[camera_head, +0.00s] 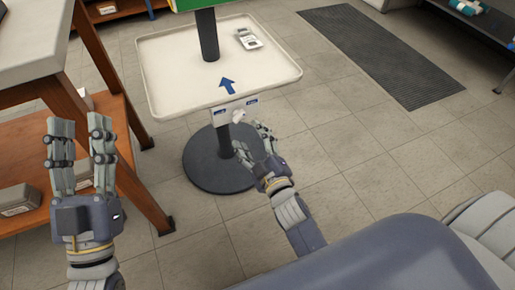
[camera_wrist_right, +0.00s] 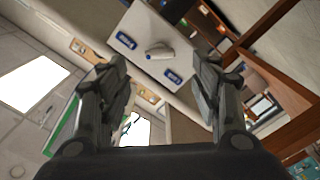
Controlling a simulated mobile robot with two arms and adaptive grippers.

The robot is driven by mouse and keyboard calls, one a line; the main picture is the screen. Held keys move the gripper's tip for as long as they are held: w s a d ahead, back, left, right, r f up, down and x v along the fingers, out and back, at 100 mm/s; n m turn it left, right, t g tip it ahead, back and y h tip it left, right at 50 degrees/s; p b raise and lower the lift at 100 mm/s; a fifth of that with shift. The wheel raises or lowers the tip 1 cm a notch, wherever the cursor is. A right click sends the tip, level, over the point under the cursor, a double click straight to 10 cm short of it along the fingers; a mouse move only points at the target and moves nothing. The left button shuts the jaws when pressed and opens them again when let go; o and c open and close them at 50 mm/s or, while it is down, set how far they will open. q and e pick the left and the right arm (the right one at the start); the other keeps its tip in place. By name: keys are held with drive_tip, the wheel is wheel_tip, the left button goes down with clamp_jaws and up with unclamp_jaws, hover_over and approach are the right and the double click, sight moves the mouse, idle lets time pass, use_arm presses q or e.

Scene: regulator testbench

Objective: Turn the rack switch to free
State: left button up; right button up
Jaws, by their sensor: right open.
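The rack switch is a small white knob (camera_head: 239,116) on a white panel (camera_head: 222,118) under the front edge of the stand's tray. In the right wrist view the knob (camera_wrist_right: 160,51) sits mid-panel, a blue mark at its left end, between two blue labels (camera_wrist_right: 126,40) too small to read. My right gripper (camera_head: 252,138) is open just below and in front of the knob. In the wrist view its fingers (camera_wrist_right: 161,72) are spread either side, apart from the knob, with nothing between them. My left gripper (camera_head: 80,121) is open and empty, away at the left.
The stand's white tray (camera_head: 175,75) carries a blue arrow and a small grey device (camera_head: 248,39). Its round dark base (camera_head: 205,165) rests on the tiled floor. A wooden table (camera_head: 130,195) stands beside my left gripper. Floor to the right, with a dark mat (camera_head: 385,55), is clear.

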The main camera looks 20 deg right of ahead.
drive_tip(key=shift+s+d, duration=0.1)
drive_tip(key=shift+s, duration=2)
